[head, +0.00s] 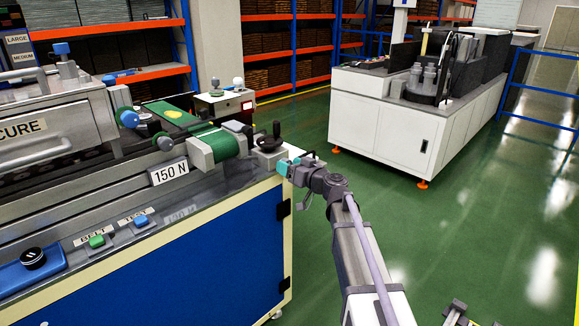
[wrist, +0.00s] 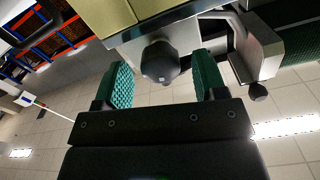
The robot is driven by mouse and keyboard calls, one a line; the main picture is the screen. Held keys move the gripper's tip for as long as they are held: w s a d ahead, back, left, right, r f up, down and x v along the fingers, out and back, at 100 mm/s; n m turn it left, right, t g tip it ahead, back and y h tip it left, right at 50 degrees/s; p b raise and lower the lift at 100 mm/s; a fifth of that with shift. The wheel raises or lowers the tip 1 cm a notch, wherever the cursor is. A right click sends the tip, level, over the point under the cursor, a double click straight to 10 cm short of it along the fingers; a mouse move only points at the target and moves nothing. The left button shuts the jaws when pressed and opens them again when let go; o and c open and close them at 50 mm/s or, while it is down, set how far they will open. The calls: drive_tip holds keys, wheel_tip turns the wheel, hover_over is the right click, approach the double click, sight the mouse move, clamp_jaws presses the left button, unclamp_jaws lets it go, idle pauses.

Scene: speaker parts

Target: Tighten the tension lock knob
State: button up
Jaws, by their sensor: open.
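A dark rounded knob (wrist: 160,61), which looks like the tension lock knob, sticks out from a metal block in the wrist view. My gripper (wrist: 162,75) is open, with one green padded finger on each side of the knob. Gaps show between the knob and both fingers. In the head view my gripper (head: 284,167) is at the right end of the belt machine, beside a small metal block (head: 268,158). The knob cannot be made out there.
A black hand crank (head: 269,138) stands just above that block. A white machine (head: 405,115) stands farther back, with open green floor (head: 470,220) between.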

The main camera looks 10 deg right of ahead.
drive_tip(key=shift+w+a, duration=0.2)
drive_tip(key=shift+w, duration=0.05)
drive_tip(key=shift+c, duration=0.4)
drive_tip(key=c, duration=0.8)
drive_tip(key=shift+c, duration=0.2)
drive_tip(key=shift+m, duration=0.3)
